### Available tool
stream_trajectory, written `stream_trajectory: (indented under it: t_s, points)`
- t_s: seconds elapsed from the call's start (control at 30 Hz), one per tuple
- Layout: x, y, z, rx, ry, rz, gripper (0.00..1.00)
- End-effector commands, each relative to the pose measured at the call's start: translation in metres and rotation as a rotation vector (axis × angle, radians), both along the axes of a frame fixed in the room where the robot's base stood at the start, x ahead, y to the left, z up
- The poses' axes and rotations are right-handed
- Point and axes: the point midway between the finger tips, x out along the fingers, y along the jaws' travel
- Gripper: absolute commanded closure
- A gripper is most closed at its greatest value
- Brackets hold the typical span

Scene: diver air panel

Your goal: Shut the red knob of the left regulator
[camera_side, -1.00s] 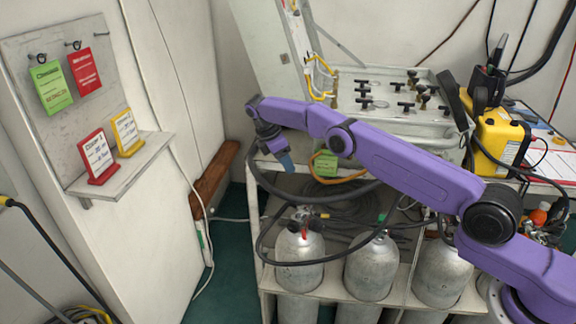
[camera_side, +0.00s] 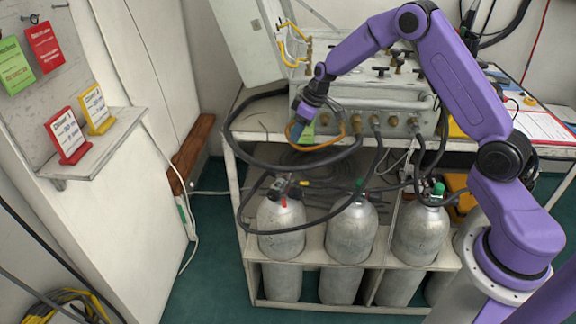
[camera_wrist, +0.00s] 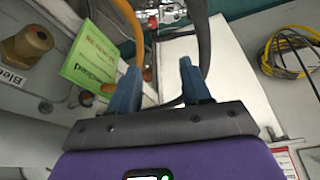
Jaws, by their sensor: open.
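The red knob (camera_side: 284,202) is small and sits on the left regulator (camera_side: 282,186), on top of the leftmost grey cylinder (camera_side: 281,228). My gripper (camera_side: 299,124), with blue fingers, is above and apart from the regulator, in front of the panel box. In the wrist view my gripper (camera_wrist: 158,66) is open, with nothing held between its fingers. A metal fitting with a red part (camera_wrist: 168,12) shows at the top edge of that view, beyond the fingers. Whether the knob is open or shut is too small to tell.
A green tag (camera_wrist: 90,55) and an orange hose (camera_wrist: 128,15) lie close to the left finger. A brass bleed knob (camera_wrist: 30,43) is at the left. Black hoses (camera_side: 236,150) loop around the regulator. Other cylinders (camera_side: 352,230) stand to the right.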

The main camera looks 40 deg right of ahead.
Motion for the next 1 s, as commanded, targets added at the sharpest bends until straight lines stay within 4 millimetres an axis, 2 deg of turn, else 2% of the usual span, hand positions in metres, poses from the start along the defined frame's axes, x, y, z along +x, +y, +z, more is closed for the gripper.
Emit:
stream_trajectory:
  t_s: [0.07, 0.2, 0.43, 1.0]
  points:
    - [-0.011, -0.009, 0.002, 0.016, -0.013, -0.060, 0.52]
    - [-0.020, -0.017, 0.003, 0.031, -0.030, -0.119, 0.52]
    - [-0.017, -0.017, -0.008, 0.034, -0.032, -0.133, 0.52]
    - [0.014, -0.003, -0.090, 0.033, -0.031, -0.129, 0.52]
